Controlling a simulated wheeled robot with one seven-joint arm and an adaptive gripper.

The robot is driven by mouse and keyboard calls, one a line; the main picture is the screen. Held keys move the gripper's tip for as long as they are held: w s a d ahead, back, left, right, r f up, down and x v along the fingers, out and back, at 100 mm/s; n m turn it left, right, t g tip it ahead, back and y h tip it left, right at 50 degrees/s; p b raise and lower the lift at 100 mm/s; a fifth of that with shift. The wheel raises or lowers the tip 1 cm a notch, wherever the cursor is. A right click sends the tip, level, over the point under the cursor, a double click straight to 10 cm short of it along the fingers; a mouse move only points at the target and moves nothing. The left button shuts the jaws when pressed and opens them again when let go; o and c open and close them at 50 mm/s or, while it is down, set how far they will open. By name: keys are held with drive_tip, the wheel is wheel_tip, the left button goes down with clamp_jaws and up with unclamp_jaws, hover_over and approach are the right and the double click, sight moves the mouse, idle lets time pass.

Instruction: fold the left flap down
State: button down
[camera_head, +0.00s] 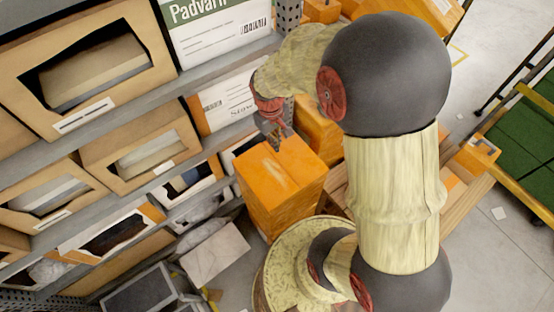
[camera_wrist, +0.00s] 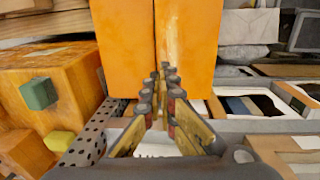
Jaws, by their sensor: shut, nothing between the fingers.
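An orange box (camera_head: 285,205) stands upright in front of the shelves, its top looking closed and nearly flat. In the wrist view two orange panels, a left one (camera_wrist: 122,45) and a brighter right one (camera_wrist: 190,45), meet at a narrow seam. I cannot tell for sure which one is the left flap. My gripper (camera_head: 276,147) is at the box's shelf-side top edge, close to or touching it. In the wrist view my gripper (camera_wrist: 160,72) has its fingertips together in front of the seam, with nothing between them.
Shelves with cardboard bins (camera_head: 140,150) fill the left side, close to my gripper. Another orange box (camera_head: 318,130) stands behind the box. A pale block (camera_head: 215,253) lies at the lower left. A cart with green contents (camera_head: 520,150) is at the right, with open floor before it.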

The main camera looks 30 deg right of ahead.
sight(280, 167)
drive_tip(key=f+b, duration=0.1)
drive_tip(key=f, duration=0.3)
drive_tip(key=f+b, duration=0.2)
drive_tip(key=f, duration=0.3)
drive_tip(key=d+f+b, duration=0.1)
drive_tip(key=f, duration=0.4)
drive_tip(key=shift+b, duration=0.4)
drive_tip(key=shift+f, duration=0.1)
drive_tip(key=shift+d+f, duration=0.2)
drive_tip(key=shift+f, duration=0.7)
drive_tip(key=shift+s+f, duration=0.15)
drive_tip(key=shift+f, duration=0.1)
drive_tip(key=shift+s, duration=0.1)
wheel_tip(280, 167, up, 15)
drive_tip(key=p, duration=0.5)
drive_tip(key=shift+w+p, duration=0.4)
drive_tip(key=shift+f, duration=0.1)
